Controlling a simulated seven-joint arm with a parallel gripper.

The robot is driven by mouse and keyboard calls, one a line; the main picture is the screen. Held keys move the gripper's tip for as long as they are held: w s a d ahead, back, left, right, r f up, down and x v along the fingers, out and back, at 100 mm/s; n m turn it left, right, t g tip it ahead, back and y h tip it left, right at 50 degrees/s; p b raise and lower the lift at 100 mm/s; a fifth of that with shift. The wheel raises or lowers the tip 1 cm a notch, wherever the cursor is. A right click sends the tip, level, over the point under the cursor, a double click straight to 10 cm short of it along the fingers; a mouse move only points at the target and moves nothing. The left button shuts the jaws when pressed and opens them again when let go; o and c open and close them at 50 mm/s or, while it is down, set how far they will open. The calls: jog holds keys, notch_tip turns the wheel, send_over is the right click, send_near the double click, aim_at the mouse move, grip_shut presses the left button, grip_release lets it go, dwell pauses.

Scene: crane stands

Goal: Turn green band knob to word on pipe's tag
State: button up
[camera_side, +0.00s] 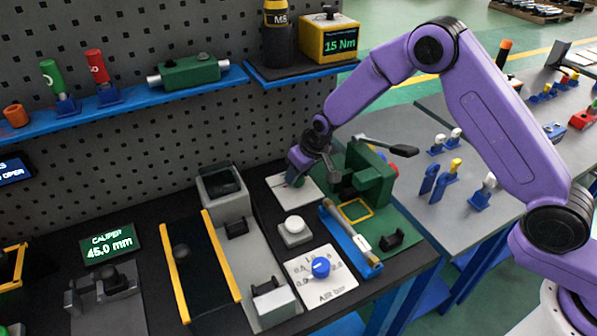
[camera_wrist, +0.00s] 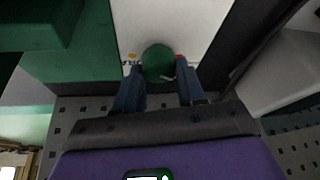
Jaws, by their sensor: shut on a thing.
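The green knob (camera_wrist: 158,62) sits on a white panel and shows between the two blue fingers of my gripper (camera_wrist: 160,70) in the wrist view. The fingers are shut on it. In the side view my gripper (camera_side: 299,178) is down at the white panel (camera_side: 301,197), beside a green machine, and mostly hides the knob. Small yellow and red marks show on the panel beside the knob; their wording is too small to read.
The green machine (camera_side: 369,180) with a black lever stands close right of my gripper. A blue shelf (camera_side: 130,102) runs along the pegboard behind.

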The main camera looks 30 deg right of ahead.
jog(key=shift+n+y, duration=0.3)
jog(key=shift+n, duration=0.6)
jog(key=o, duration=1.1)
jog(key=shift+c, duration=0.2)
jog(key=v, duration=1.7)
jog(key=shift+w+d+r, duration=0.2)
jog(key=shift+r, duration=0.05)
